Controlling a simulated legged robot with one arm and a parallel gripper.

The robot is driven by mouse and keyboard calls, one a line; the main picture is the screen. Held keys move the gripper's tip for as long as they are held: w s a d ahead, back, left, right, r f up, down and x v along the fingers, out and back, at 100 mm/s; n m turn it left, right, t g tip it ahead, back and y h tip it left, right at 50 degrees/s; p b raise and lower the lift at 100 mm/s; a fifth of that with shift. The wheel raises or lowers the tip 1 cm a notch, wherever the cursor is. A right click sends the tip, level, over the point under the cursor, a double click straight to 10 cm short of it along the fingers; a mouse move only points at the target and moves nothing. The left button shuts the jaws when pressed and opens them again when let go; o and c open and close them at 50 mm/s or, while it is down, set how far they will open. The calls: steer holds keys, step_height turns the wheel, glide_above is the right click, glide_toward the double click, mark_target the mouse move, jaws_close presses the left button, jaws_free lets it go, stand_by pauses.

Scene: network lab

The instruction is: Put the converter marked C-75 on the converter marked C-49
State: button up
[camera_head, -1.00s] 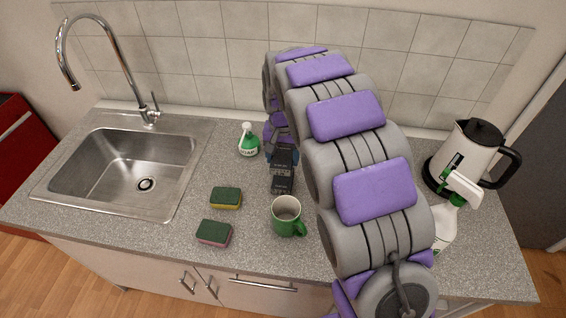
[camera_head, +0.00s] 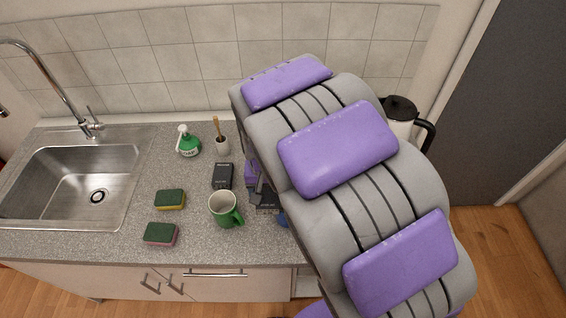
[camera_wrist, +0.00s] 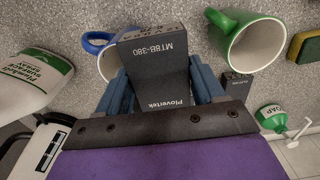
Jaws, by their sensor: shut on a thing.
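My gripper (camera_wrist: 160,84) is shut on a black box (camera_wrist: 155,55), its two blue fingers on either side. The box reads "MT8B-380" and "Plovertek"; no C-75 or C-49 mark is legible. In the head view this held box (camera_head: 266,203) is just right of the green mug, and my gripper (camera_head: 262,190) is partly hidden by my arm. A second black box (camera_head: 222,176) sits on the counter behind the green mug, left of my gripper. It shows partly in the wrist view (camera_wrist: 237,84); its marking is unreadable.
A green mug (camera_head: 224,210) stands close left of the held box. A blue mug (camera_wrist: 95,42) is partly behind it. Sponges (camera_head: 170,199), a soap bottle (camera_head: 188,142) and a brush cup (camera_head: 222,146) stand leftward. A sink (camera_head: 80,185), kettle (camera_head: 400,122) and spray bottle (camera_wrist: 32,75) flank the counter.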

steer(key=shift+a, duration=0.35)
steer(key=w, duration=0.5)
steer(key=w+a+f+b, duration=0.1)
steer(key=w, duration=0.4)
steer(key=w+b, duration=0.1)
steer(key=w, duration=0.4)
steer(key=shift+w+a+f, duration=0.25)
steer(key=shift+a+f, duration=0.1)
steer(key=shift+w+d, duration=0.1)
steer(key=shift+d, duration=0.1)
steer(key=shift+d+f+b, duration=0.15)
steer(key=shift+d+b, duration=0.15)
steer(key=f, duration=0.1)
steer(key=f+b, duration=0.1)
steer(key=f, duration=0.1)
steer(key=shift+d, duration=0.35)
steer(key=shift+a, duration=0.65)
steer(key=o, duration=0.8)
steer(key=shift+a+f, duration=0.1)
steer(key=o, duration=0.3)
steer(key=shift+d, duration=0.3)
steer(key=shift+o, duration=0.7)
steer(key=shift+d, duration=0.3)
